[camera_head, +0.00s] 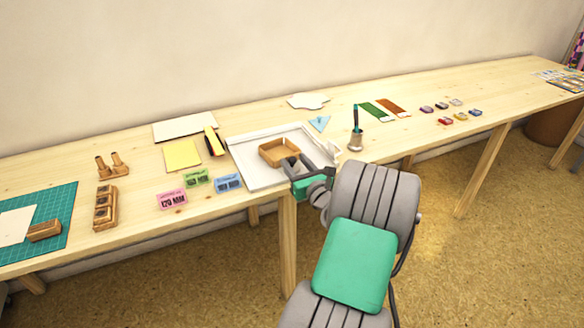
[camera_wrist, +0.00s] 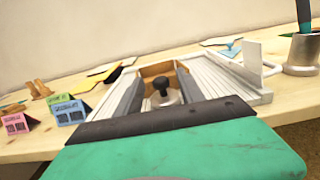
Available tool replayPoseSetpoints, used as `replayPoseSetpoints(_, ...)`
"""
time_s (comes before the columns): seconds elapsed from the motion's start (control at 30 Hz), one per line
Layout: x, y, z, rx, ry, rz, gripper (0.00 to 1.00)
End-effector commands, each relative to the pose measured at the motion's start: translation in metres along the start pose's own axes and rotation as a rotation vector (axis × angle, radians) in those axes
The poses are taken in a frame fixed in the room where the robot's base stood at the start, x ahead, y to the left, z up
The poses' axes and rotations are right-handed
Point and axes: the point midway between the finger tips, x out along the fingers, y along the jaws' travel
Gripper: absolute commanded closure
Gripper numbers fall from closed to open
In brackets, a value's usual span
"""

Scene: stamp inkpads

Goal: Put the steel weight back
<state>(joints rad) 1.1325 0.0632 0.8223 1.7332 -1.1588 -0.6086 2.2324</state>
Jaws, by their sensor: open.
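The steel weight, with a black knob and a silvery body (camera_wrist: 166,99), shows between my fingers in the wrist view. In the head view I cannot make it out; my fingers cover that area. A small wooden tray (camera_head: 271,154) sits on the white ribbed board (camera_head: 246,171); the wooden tray also shows just beyond the knob in the wrist view (camera_wrist: 155,70). My gripper (camera_head: 296,163) is open, low over the board's front right, with its fingers at the tray's near right side. I cannot tell whether the fingers touch the weight.
A metal cup (camera_head: 355,141) with a teal-handled tool stands right of the board. Pink, green and blue label cards (camera_head: 228,183) stand to the left. Several small inkpads (camera_head: 445,121) lie farther right. The table (camera_head: 410,150) is bare around the cup's right.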

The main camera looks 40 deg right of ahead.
Motion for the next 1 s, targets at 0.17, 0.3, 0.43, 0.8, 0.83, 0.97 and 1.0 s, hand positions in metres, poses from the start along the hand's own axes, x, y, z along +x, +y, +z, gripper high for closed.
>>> replayPoseSetpoints(0.17,-0.0004,0.0001,0.0000,-0.001,0.000,0.000,0.65)
replayPoseSetpoints(0.3,-0.0005,0.0001,0.0000,-0.001,0.001,0.000,0.76)
replayPoseSetpoints(0.43,-0.0005,0.0002,-0.0001,-0.001,0.001,0.000,0.87)
replayPoseSetpoints(0.8,-0.0006,0.0003,-0.0003,-0.001,0.001,0.001,1.00)
replayPoseSetpoints(0.83,-0.0006,0.0003,-0.0003,-0.001,0.001,0.001,1.00)
replayPoseSetpoints(0.97,-0.0006,0.0003,-0.0004,-0.001,0.001,0.001,1.00)
replayPoseSetpoints(1.0,-0.0004,0.0002,0.0007,-0.002,-0.001,0.001,1.00)
